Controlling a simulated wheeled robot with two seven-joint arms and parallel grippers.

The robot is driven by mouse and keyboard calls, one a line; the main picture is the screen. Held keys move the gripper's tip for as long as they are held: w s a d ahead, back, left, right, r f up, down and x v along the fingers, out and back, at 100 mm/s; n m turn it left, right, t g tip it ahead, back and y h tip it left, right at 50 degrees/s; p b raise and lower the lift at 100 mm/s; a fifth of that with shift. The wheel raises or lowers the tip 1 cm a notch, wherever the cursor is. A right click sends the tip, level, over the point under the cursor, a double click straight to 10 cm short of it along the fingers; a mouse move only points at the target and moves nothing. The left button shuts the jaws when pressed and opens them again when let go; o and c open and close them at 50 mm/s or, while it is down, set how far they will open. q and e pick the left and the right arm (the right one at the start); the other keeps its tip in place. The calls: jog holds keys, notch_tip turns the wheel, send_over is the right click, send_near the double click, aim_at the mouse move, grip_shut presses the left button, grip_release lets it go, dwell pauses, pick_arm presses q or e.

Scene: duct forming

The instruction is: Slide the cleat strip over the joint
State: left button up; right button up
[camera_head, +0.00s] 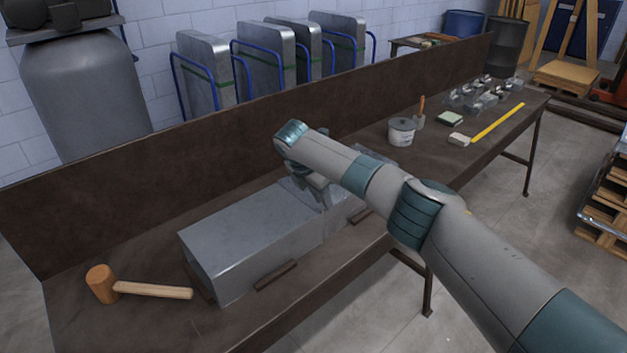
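A large grey sheet-metal duct section (250,243) lies on the brown workbench. A second duct piece (343,212) continues behind it to the right, partly hidden by my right arm. The joint between them lies around my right gripper (324,200), which points down there. Its fingertips are small and partly covered by the arm, so I cannot tell whether it is open or shut. I cannot make out the cleat strip clearly; thin metal edges show by the gripper. My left gripper is not in view.
A wooden mallet (140,289) lies left of the duct. Dark bars (276,275) sit along its front side. A backboard (150,170) edges the bench.

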jog(key=b+v, duration=0.4)
jog(key=v, duration=1.3)
jog(key=shift+s, duration=0.15)
